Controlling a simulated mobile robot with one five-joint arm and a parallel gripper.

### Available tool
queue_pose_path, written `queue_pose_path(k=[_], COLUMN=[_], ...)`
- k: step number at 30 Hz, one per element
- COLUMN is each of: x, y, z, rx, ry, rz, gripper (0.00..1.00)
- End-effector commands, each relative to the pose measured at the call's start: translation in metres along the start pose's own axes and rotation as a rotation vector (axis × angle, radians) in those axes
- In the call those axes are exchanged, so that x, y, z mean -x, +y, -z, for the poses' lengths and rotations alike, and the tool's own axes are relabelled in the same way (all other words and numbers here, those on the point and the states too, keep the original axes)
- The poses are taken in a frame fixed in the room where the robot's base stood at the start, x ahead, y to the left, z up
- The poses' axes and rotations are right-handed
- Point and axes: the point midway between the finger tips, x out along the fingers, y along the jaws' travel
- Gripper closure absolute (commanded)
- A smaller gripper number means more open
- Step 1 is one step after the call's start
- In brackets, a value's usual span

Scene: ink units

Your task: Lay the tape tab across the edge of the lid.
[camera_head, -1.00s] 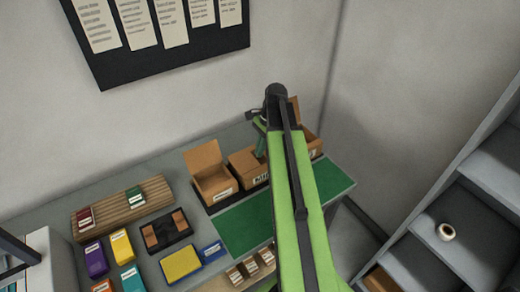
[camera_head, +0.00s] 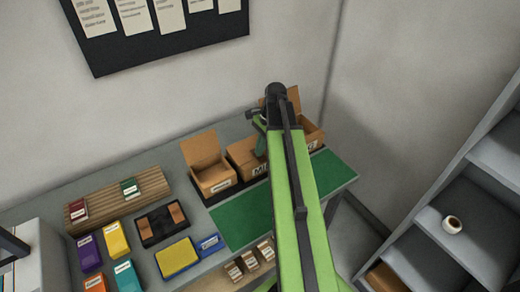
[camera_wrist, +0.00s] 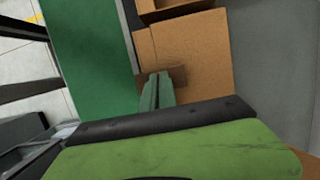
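The tape tab (camera_wrist: 177,76) is a short, darker brown strip at my fingertips in the wrist view. My gripper (camera_wrist: 154,88) has its green fingers close together on it. Tan cardboard (camera_wrist: 190,45), which looks like the box lid, lies behind the tab; I cannot tell whether the tab touches it. In the head view my gripper (camera_head: 261,146) is over the cardboard box with dark lettering (camera_head: 240,152). My arm hides the middle of that box, and the tab cannot be made out there.
An open cardboard box (camera_head: 212,178) stands to the left. A green mat (camera_head: 238,218) lies in front. Coloured packs, a wooden rack (camera_head: 108,205) and a dark tray (camera_head: 162,224) fill the left of the bench. Shelves with a tape roll (camera_head: 452,224) stand at right.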

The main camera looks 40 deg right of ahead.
Motion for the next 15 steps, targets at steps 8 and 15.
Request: queue_pose_path(k=[8, 15], x=[-0.0026, -0.0053], y=[0.0002, 0.0003], z=[0.0011, 0.0021], rx=[-0.001, -0.001], ry=[0.0, 0.0], rz=[0.0, 0.0], gripper=[1.0, 1.0])
